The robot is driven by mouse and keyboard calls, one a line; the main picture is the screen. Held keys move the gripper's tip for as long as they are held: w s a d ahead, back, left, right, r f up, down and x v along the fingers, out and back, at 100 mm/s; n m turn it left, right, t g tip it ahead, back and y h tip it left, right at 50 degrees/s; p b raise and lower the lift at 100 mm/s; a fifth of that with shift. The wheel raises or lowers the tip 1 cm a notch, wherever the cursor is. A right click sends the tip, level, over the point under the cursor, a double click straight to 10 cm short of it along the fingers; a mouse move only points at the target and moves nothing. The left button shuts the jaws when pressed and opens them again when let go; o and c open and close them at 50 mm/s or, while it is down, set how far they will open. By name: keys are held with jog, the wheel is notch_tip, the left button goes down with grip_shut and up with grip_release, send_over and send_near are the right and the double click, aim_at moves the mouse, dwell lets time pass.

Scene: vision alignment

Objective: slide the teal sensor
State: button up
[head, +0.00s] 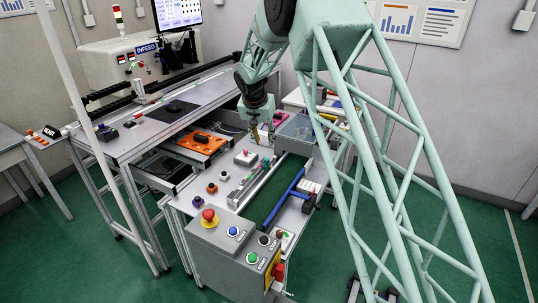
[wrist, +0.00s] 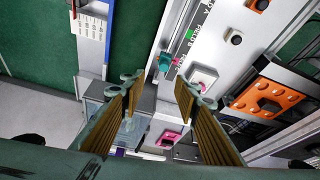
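The small teal sensor (wrist: 166,62) shows in the wrist view on a light metal rail (wrist: 172,35), near a scale with green marking. In the head view a small teal spot (head: 265,162) sits on the rail just below my gripper. My gripper (head: 263,140) points down over the bench near the far end of the rail. In the wrist view its two ribbed fingers (wrist: 160,88) are spread apart with nothing between the tips. The sensor appears between and beyond the fingertips, apart from them. The exact height gap cannot be told.
A white block with a pink knob (head: 246,155) stands close left of the rail. A clear bin (head: 296,130) is behind right. An orange plate (head: 203,141) lies left. A blue bar (head: 284,196) runs right of a green gap. A button box (head: 235,245) stands in front.

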aim_at(266, 159)
jog(key=shift+w+a+f, duration=0.45)
jog(key=shift+w+f, duration=0.35)
jog(key=shift+f, duration=0.15)
jog(key=shift+x, duration=6.8)
jog(key=shift+w, duration=0.1)
grip_shut()
